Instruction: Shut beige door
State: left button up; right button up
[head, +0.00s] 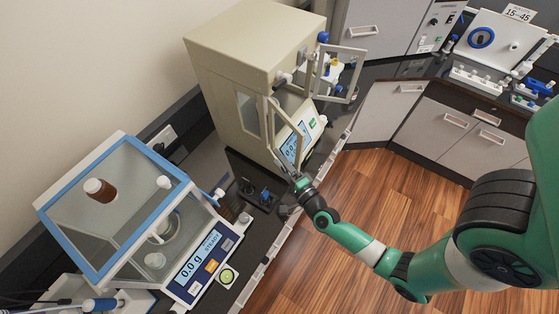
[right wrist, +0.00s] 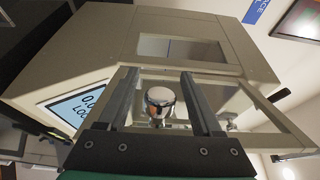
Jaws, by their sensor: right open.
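The beige balance cabinet (head: 235,45) stands on the dark counter, with its display (head: 293,146) low at the front. Two framed glass door leaves stand out from its front, a near one (head: 299,128) and a far one (head: 359,68), both swung open. My right gripper (head: 291,174) is low at the front, close to the near leaf. In the right wrist view the open gripper (right wrist: 160,88) has a pale round knob-like piece (right wrist: 160,97) showing between its fingers, not gripped. Whether the fingers touch it, I cannot tell. My left gripper is out of view.
Small dark items (head: 257,195) sit between the two balances. Grey cabinets (head: 440,125) are at the right. The wooden floor (head: 350,185) is open in front.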

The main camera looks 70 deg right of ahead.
grip_shut()
dwell(0.4)
jog(key=shift+w, duration=0.1)
dwell(1.0)
